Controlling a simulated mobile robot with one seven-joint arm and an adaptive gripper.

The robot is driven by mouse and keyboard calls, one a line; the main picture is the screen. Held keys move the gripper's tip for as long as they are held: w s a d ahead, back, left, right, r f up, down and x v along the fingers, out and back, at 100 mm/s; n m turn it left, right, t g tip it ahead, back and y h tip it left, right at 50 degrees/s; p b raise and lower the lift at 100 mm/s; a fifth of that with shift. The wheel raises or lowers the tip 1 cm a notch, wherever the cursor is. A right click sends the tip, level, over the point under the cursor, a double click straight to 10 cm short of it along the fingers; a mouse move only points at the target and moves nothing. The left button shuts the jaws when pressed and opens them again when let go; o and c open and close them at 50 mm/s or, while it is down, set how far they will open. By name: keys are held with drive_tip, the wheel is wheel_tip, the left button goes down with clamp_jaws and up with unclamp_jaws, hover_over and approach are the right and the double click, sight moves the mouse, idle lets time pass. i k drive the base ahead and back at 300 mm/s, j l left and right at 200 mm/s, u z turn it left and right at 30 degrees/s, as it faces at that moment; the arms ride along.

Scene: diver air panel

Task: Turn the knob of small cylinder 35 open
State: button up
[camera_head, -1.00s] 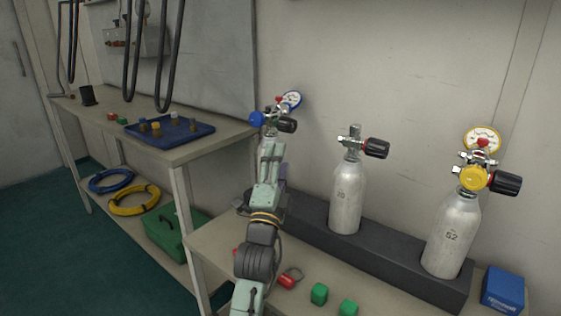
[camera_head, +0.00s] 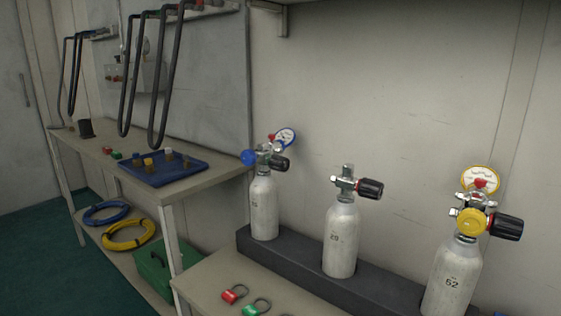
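Three small silver cylinders stand upright in a dark rack (camera_head: 300,266). The left cylinder (camera_head: 264,215) has a blue regulator (camera_head: 248,157), a blue-rimmed gauge (camera_head: 286,138) and a black valve knob (camera_head: 279,164) facing right. Its number is too small to read surely. The middle cylinder (camera_head: 340,255) has a bare valve with a black knob (camera_head: 370,188); its number looks like 20, but is not sharp. The right cylinder (camera_head: 450,283) is marked 52, with a yellow regulator (camera_head: 472,221) and a black knob (camera_head: 506,227). I cannot tell how far any knob is turned. My gripper is out of view.
A red padlock (camera_head: 234,295) and a green padlock (camera_head: 257,307) lie on the front bench (camera_head: 205,281). Left is a workbench with a blue tray (camera_head: 160,171) of small parts. Black hoses (camera_head: 168,80) hang above it. A green case (camera_head: 153,273) sits below.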

sight(279, 163)
drive_tip(key=i+l+u, duration=0.4)
drive_tip(key=l, duration=0.15)
drive_tip(key=k+u, duration=0.1)
drive_tip(key=u, duration=1.15)
